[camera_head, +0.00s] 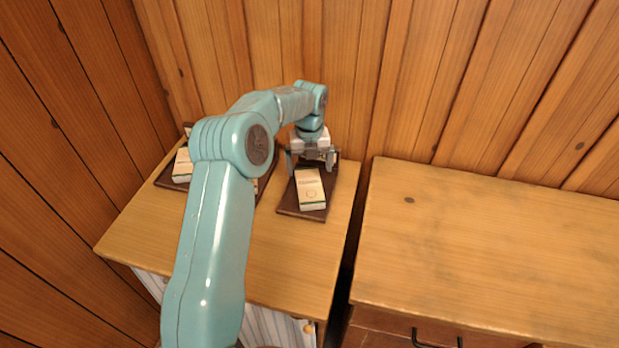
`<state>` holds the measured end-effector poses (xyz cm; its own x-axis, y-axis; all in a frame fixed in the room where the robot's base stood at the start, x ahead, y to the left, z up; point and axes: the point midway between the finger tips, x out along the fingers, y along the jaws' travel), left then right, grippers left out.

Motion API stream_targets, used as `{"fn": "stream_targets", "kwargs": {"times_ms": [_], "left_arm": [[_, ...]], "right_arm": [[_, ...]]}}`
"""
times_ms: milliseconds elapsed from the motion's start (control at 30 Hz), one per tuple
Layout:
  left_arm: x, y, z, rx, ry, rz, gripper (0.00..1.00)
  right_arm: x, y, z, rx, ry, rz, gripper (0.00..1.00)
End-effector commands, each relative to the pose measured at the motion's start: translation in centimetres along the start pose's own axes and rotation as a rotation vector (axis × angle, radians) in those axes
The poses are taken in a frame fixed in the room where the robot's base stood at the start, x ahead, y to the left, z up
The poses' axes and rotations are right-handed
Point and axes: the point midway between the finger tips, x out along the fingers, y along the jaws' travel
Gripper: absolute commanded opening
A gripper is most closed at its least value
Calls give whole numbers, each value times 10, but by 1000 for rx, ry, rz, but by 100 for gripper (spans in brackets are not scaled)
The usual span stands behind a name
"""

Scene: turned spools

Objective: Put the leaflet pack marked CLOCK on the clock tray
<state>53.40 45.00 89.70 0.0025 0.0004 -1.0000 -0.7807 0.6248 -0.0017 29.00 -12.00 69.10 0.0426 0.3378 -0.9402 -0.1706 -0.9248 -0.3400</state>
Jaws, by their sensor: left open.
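A cream leaflet pack (311,190) with a green band and a small round mark lies on a dark brown tray (318,212) on the left wooden cabinet top. Its print is too small to read. My left gripper (311,169) is open, with its fingers apart just behind and above the far end of this pack. I cannot tell whether they touch it. Another cream pack (182,166) lies on a second dark tray (166,178) further left, partly hidden by my left arm. My right gripper is out of view.
The left cabinet top (285,255) is bare in front of the trays. A second wooden cabinet (480,240) with an empty top stands to the right, across a narrow dark gap. Plank walls (430,70) close off the back and left.

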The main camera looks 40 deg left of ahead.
Motion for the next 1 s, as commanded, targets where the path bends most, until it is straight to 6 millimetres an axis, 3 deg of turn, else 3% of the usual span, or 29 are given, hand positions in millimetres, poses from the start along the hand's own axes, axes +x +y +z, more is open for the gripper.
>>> {"fn": "stream_targets", "kwargs": {"times_ms": [100,300,900,1000], "left_arm": [[-26,-1,1,0,-4,-2,99],[-50,0,0,-1,0,0,99],[-54,0,0,0,1,0,99],[-62,0,0,0,1,0,99]], "right_arm": [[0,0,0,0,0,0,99],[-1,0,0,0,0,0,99],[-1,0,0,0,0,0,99],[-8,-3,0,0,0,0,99]]}}
